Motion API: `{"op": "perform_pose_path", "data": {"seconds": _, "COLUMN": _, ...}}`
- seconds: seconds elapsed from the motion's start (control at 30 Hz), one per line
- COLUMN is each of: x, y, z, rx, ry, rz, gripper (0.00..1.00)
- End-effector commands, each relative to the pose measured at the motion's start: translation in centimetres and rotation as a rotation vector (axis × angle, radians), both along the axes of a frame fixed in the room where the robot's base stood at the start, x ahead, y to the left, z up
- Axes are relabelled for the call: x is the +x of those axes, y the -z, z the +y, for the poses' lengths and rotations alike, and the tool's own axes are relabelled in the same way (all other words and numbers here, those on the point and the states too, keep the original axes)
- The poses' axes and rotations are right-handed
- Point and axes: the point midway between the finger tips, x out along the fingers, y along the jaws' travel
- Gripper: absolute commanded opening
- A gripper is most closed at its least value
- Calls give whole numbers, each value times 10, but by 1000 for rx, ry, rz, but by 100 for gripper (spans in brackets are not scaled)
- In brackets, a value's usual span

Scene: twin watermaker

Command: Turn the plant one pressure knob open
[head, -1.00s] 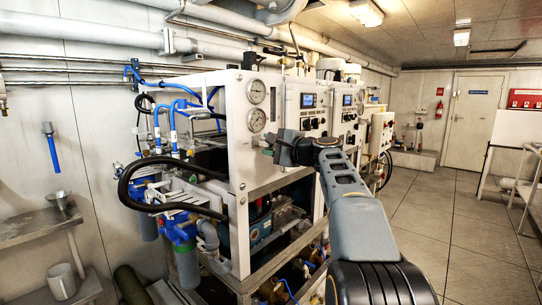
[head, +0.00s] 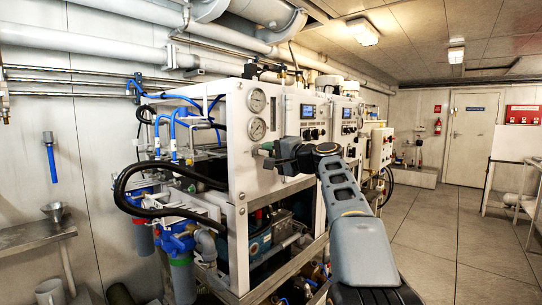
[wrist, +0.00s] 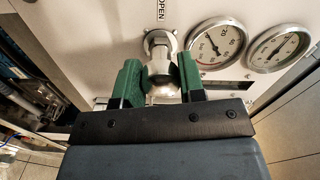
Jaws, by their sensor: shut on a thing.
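The pressure knob (wrist: 160,52) is a silver metal knob on a round stem on the pale front panel, under a label reading OPEN (wrist: 161,10). My gripper (wrist: 160,80) has green fingers, one on each side of the knob, and is shut on it. In the head view my gripper (head: 266,149) is at the left end of the plant's white front panel (head: 257,178), just below two round gauges. The knob is hidden there by my gripper. I cannot tell how far the knob is turned.
In the wrist view two gauges, the nearer one (wrist: 216,43) and the farther one (wrist: 279,48), sit right of the knob. Black and blue hoses (head: 150,195) bulge from the plant's left side. The floor (head: 440,235) to the right is clear.

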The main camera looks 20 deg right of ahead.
Motion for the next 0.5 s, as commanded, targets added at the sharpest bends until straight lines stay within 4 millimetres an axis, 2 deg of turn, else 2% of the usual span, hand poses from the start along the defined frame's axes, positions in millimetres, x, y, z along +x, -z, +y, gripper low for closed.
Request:
{"op": "perform_pose_path", "data": {"seconds": 0.27, "x": 0, "y": 0, "z": 0, "rx": -2, "ry": 0, "rz": 0, "gripper": 13}}
{"op": "perform_pose_path", "data": {"seconds": 0.3, "x": 0, "y": 0, "z": 0, "rx": -2, "ry": 0, "rz": 0, "gripper": 38}}
{"op": "perform_pose_path", "data": {"seconds": 0.5, "x": 0, "y": 0, "z": 0, "rx": -1, "ry": 0, "rz": 0, "gripper": 58}}
